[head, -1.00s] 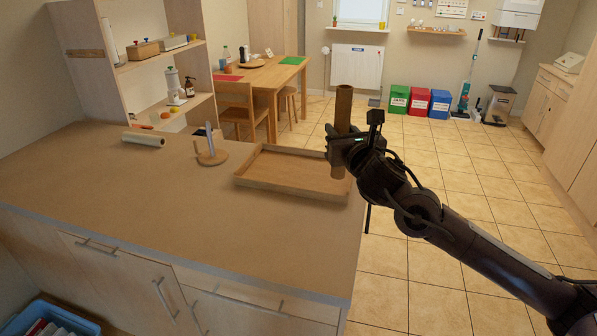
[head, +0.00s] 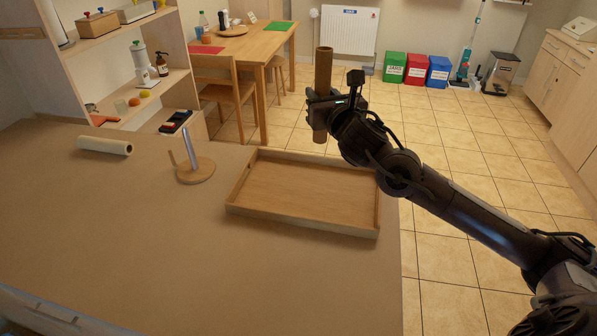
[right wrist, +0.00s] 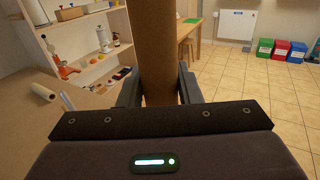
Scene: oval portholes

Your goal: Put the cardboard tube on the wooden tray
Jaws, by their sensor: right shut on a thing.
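The cardboard tube (head: 323,72) is a brown upright cylinder. My right gripper (head: 322,105) is shut on it, around its lower half, and a short end shows below the fingers. In the right wrist view the tube (right wrist: 153,50) stands between the two dark fingers (right wrist: 160,92). The wooden tray (head: 300,192) is a shallow rectangular tray with a low rim, lying empty on the counter. In the head view the tube appears above the tray's far edge, held up in the air. My left gripper is not in view.
On the counter (head: 130,235), a round wooden stand with upright pegs (head: 196,172) is left of the tray, and a pale roll (head: 105,145) lies farther left. A shelf unit (head: 125,60) stands behind. Floor lies beyond the counter's right edge.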

